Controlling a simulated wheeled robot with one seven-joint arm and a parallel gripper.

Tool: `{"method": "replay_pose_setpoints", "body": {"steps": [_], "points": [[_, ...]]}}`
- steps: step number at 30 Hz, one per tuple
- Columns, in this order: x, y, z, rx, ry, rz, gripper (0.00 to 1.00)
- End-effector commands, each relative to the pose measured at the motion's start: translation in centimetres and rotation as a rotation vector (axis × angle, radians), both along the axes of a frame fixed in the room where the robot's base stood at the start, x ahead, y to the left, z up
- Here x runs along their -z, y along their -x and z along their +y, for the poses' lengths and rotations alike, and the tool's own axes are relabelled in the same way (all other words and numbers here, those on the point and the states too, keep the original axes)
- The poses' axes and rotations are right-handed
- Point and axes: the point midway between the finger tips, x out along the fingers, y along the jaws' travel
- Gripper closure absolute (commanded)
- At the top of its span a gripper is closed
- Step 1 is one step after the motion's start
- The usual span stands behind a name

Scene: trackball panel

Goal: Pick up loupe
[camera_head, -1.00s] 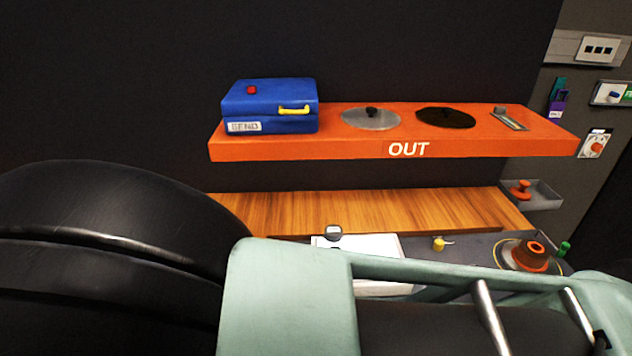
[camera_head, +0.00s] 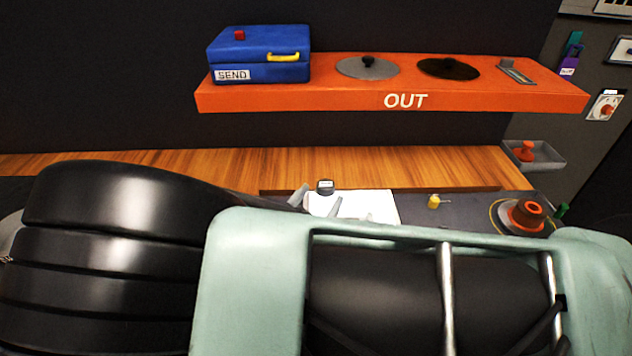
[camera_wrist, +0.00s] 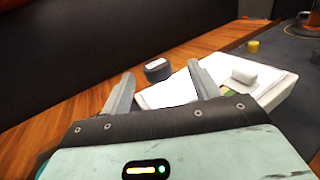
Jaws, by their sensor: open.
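A small dark round piece with a white label, which looks like the loupe (camera_head: 325,186), sits at the back left corner of a white board. In the wrist view the loupe (camera_wrist: 157,70) appears between the tips of my fingers and beyond them. My gripper (camera_head: 318,200) is open, with nothing between its fingers. In the wrist view my gripper (camera_wrist: 161,76) has its right finger over the edge of the white board (camera_wrist: 180,91). The loupe's lower edge and what it rests on are hard to tell.
An orange shelf (camera_head: 450,98) marked OUT holds a blue SEND case (camera_head: 258,55) and two discs. A yellow piece (camera_head: 433,202) and an orange-brown knob (camera_head: 527,214) stand to the right. A wooden ledge (camera_head: 430,166) runs behind. A white rounded piece (camera_wrist: 244,76) lies on the board.

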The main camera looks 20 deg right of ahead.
Motion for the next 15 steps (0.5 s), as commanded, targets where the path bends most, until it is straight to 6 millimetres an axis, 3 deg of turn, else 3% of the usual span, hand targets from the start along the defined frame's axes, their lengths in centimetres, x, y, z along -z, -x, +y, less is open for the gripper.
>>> {"method": "replay_pose_setpoints", "body": {"steps": [15], "points": [[0.2, -4.2, -3.3, -0.001, -0.001, -0.001, 0.39]]}}
